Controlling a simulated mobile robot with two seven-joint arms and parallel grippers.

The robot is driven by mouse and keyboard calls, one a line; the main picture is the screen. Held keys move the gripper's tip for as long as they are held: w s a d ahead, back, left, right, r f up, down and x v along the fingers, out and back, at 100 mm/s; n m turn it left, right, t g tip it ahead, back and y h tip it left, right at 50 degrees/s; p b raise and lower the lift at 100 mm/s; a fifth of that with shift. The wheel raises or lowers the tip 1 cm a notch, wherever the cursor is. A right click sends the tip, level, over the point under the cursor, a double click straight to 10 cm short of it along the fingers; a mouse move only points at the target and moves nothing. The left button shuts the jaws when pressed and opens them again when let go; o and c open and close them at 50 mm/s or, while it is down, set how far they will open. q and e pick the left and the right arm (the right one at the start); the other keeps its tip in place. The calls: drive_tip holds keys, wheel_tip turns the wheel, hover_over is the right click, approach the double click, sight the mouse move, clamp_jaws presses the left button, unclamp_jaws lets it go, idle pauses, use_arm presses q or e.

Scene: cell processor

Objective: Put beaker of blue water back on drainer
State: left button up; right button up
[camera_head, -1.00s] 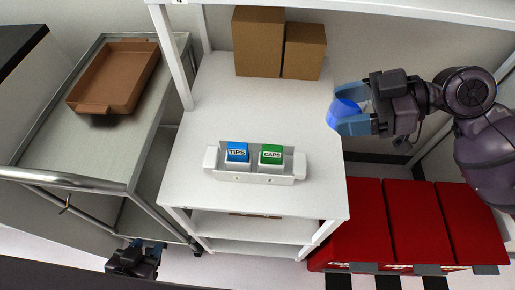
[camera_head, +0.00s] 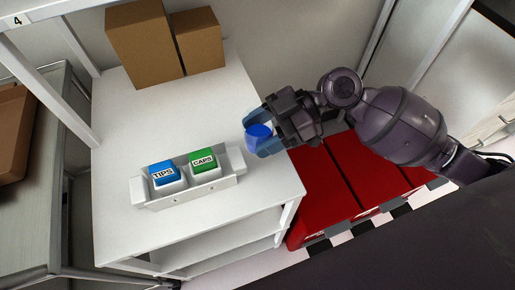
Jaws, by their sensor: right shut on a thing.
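A small beaker of blue water (camera_head: 259,131) is between the blue-tipped fingers of my right gripper (camera_head: 256,134). The gripper is shut on it, and the fingers cover part of its sides. The gripper holds it near the right edge of the white shelf table (camera_head: 130,95); how high it is above the top, I cannot tell. My left gripper is not in view. I see no drainer in this view.
A white holder (camera_head: 190,195) with a blue TIPS box (camera_head: 163,173) and a green CAPS box (camera_head: 204,162) stands on the table. Cardboard boxes (camera_head: 145,45) stand at the back. Red bins (camera_head: 325,200) are on the floor at the right. A brown tray (camera_head: 14,130) lies on the cart at left.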

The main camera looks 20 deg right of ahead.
sight(260, 160)
drive_tip(key=shift+f+b, duration=0.95)
drive_tip(key=shift+f, duration=2.8)
drive_tip(key=o, duration=1.2)
drive_tip(key=shift+o, duration=0.4)
drive_tip(key=shift+r, duration=0.15)
